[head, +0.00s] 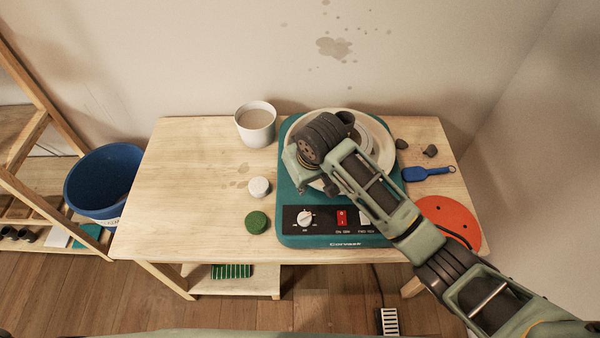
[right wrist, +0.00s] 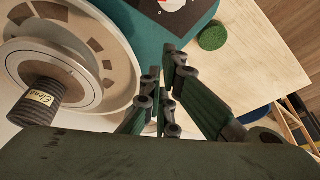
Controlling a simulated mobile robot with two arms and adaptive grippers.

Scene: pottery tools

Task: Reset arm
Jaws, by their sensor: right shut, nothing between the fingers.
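My right arm (head: 375,190) comes in from the lower right in the head view and reaches over the teal pottery wheel (head: 290,225). Its wrist is above the wheel's pale round basin (head: 383,133) and covers part of it. My right gripper (right wrist: 161,80) shows in the right wrist view with its fingers together and nothing between them. It is near the basin's rim, above the wheel's teal body. A dark ribbed cylinder with a label (right wrist: 38,103) is on the wheel head, to the left of the fingers. My left gripper is not in view.
A white cup (head: 256,128) stands behind left of the wheel. A white round piece (head: 259,187) and a green sponge (head: 257,222) lie left of it. A blue tool (head: 420,174) and an orange disc (head: 455,220) lie right. The table's left part is mostly clear.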

